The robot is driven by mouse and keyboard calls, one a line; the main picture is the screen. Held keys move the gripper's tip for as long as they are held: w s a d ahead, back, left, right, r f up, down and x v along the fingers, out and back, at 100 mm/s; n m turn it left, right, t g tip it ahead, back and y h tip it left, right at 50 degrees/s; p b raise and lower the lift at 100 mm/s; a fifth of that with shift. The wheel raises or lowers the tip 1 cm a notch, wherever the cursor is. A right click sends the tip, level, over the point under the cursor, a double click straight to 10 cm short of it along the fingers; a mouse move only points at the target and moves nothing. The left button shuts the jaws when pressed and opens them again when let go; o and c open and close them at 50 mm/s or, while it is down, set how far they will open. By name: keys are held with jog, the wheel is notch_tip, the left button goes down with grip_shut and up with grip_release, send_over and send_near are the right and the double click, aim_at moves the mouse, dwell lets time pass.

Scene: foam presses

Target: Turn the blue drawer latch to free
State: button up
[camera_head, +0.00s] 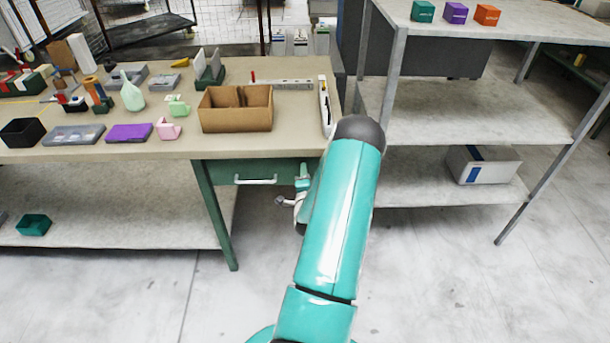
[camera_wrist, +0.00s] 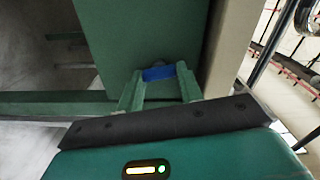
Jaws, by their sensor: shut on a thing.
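The blue drawer latch (camera_wrist: 158,73) shows in the wrist view as a small blue piece against a green panel (camera_wrist: 120,35). My gripper (camera_wrist: 159,78) has one green finger on each side of the latch and is shut on it. The fingers cover its ends, so which way it is turned is hard to tell. In the head view, the green drawer (camera_head: 225,172) with a pale handle (camera_head: 255,181) sits under the right end of the workbench and looks closed. My arm hides the drawer's right end and the latch there.
The workbench top (camera_head: 190,145) holds an open cardboard box (camera_head: 236,108), a purple tray (camera_head: 129,132), a pink tape dispenser (camera_head: 168,129) and other small items. A grey shelf rack (camera_head: 450,125) stands close on the right. The floor in front is clear.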

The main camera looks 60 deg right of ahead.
jog(key=shift+m, duration=1.2)
jog(key=o, duration=1)
jog(key=v, duration=1.4)
jog(key=shift+w, duration=0.1)
jog(key=shift+d, duration=0.1)
